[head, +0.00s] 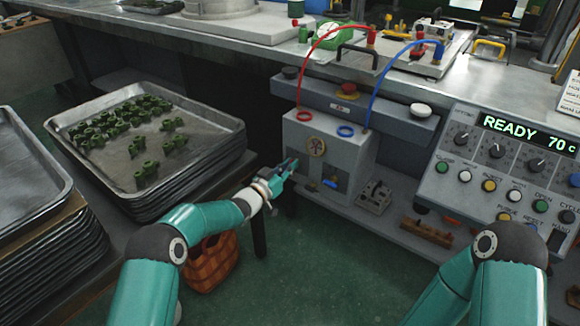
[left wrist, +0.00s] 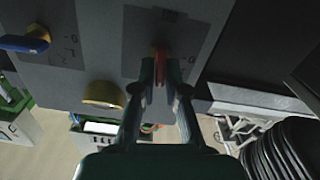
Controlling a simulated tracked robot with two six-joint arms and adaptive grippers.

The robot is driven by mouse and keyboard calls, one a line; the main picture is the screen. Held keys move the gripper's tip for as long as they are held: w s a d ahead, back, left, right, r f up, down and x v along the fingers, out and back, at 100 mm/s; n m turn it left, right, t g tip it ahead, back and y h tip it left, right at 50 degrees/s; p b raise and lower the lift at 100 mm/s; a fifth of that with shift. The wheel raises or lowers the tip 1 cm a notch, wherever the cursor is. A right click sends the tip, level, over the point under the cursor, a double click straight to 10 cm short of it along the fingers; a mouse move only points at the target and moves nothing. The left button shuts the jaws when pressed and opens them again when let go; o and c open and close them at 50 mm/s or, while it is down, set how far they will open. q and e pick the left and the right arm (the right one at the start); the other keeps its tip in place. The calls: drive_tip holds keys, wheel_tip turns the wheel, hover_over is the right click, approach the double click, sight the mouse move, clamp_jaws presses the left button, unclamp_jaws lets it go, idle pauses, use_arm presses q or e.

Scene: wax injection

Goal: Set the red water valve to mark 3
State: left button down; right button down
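The grey water box (head: 313,137) stands below the bench edge, with a red and a blue hose at its top. My left gripper (head: 292,165) is at the left part of its front and hides the red valve in the head view. In the left wrist view the red water valve (left wrist: 160,62) is between the fingertips of my left gripper (left wrist: 160,75). Whether the fingers press on it is unclear. The blue valve (left wrist: 30,42) is apart to the left; its handle also shows in the head view (head: 330,184). My right gripper is out of view.
A round brass dial (head: 316,146) is on the box front. A control panel (head: 440,187) reading READY 70 c stands right. Stacked metal trays (head: 225,125), the top one holding green parts, are left. A woven basket (head: 212,262) is on the floor.

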use_arm(q)
drive_tip(key=m+b, duration=0.2)
drive_tip(key=b, duration=0.1)
drive_tip(key=shift+s+d, duration=0.1)
drive_tip(key=shift+d, duration=0.05)
idle(0.3)
drive_tip(key=c, duration=1.3)
unclamp_jaws()
drive_tip(key=shift+o, duration=0.2)
drive_tip(key=v, duration=1.2)
drive_tip(key=shift+f, duration=0.1)
